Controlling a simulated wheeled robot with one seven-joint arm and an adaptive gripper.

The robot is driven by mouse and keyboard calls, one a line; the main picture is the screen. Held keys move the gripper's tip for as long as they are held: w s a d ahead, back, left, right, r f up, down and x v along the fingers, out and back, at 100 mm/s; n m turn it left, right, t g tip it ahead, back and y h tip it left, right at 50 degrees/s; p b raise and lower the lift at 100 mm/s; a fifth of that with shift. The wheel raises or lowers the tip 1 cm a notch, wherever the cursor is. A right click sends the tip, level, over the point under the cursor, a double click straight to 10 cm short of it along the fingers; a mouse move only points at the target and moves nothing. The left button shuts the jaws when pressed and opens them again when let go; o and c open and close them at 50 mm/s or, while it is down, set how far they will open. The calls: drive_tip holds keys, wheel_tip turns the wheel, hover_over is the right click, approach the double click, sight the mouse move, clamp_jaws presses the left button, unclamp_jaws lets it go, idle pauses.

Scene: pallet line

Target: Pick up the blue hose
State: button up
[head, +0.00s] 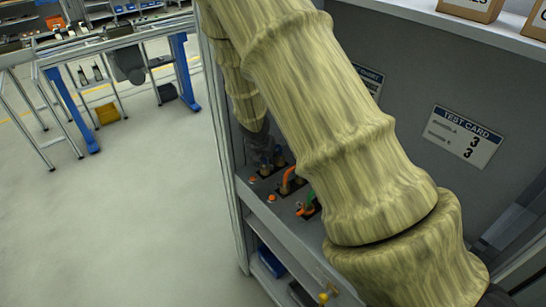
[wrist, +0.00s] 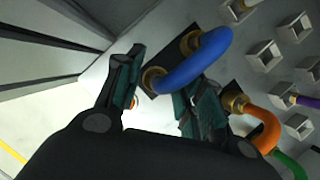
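The blue hose (wrist: 197,62) is a short bent tube with a brass fitting at each end, on a black plate in the wrist view. My gripper (wrist: 165,85) is open, with one finger left of the hose's near end and the other to its right. The hose passes across the gap between the fingers; I cannot tell whether either finger touches it. In the head view my gripper (head: 262,150) is small and dark at the bench's far end, partly behind my arm. The blue hose cannot be made out there.
An orange hose (wrist: 264,128), a green hose (wrist: 288,163) and a purple hose (wrist: 308,101) sit to the right, near several square metal sockets (wrist: 264,55). A test card (head: 463,136) is on the back panel. A blue bin (head: 271,261) stands below. The left floor is open.

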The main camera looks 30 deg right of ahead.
clamp_jaws()
drive_tip(key=shift+r, duration=0.15)
